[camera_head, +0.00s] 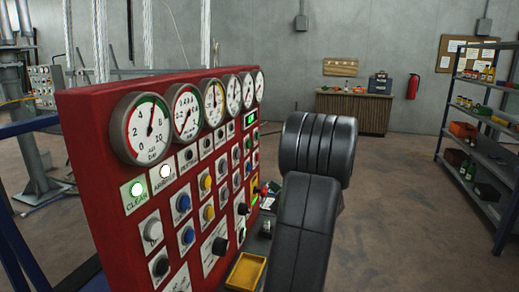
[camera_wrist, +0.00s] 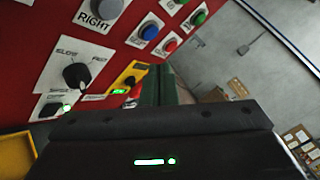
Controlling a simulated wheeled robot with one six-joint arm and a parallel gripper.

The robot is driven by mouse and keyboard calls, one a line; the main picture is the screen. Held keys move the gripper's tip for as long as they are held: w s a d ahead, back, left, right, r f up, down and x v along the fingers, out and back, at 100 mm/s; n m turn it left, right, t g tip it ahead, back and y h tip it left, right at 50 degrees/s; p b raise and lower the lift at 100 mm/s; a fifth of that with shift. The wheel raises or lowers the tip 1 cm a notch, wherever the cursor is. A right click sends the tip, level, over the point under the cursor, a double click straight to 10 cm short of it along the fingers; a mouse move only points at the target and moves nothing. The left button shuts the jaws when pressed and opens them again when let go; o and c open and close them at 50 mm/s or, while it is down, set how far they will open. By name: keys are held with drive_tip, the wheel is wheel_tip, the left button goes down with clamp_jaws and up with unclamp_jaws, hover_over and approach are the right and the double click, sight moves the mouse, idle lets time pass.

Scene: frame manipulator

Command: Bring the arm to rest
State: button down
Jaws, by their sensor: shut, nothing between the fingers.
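My arm (camera_head: 306,225) rises in front of the right end of the red control panel in the head view and hides what is behind it. In the wrist view my gripper (camera_wrist: 166,84) shows as dark green fingers, shut together with nothing held, beyond the dark wrist body. The fingers point towards the panel's right edge, close to a yellow-framed switch (camera_wrist: 131,78). I cannot tell whether they touch anything. The red panel (camera_head: 95,112) carries several round gauges along its top and rows of buttons and knobs below.
A yellow tray (camera_head: 246,271) lies low in front of the panel; it also shows in the wrist view (camera_wrist: 15,158). A shelf rack (camera_head: 484,160) stands at the right. A wooden cabinet (camera_head: 352,114) and a red extinguisher (camera_head: 414,87) are by the back wall. Floor between is clear.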

drive_tip(key=a, duration=0.1)
drive_tip(key=w+a+b, duration=0.1)
drive_tip(key=a, duration=0.1)
drive_tip(key=a+b, duration=0.1)
drive_tip(key=a, duration=0.1)
drive_tip(key=shift+w+f, duration=0.25)
drive_tip(key=shift+w, duration=0.1)
drive_tip(key=shift+b, duration=1.05)
drive_tip(key=r+p, duration=0.1)
drive_tip(key=p, duration=0.3)
drive_tip(key=shift+p, duration=0.9)
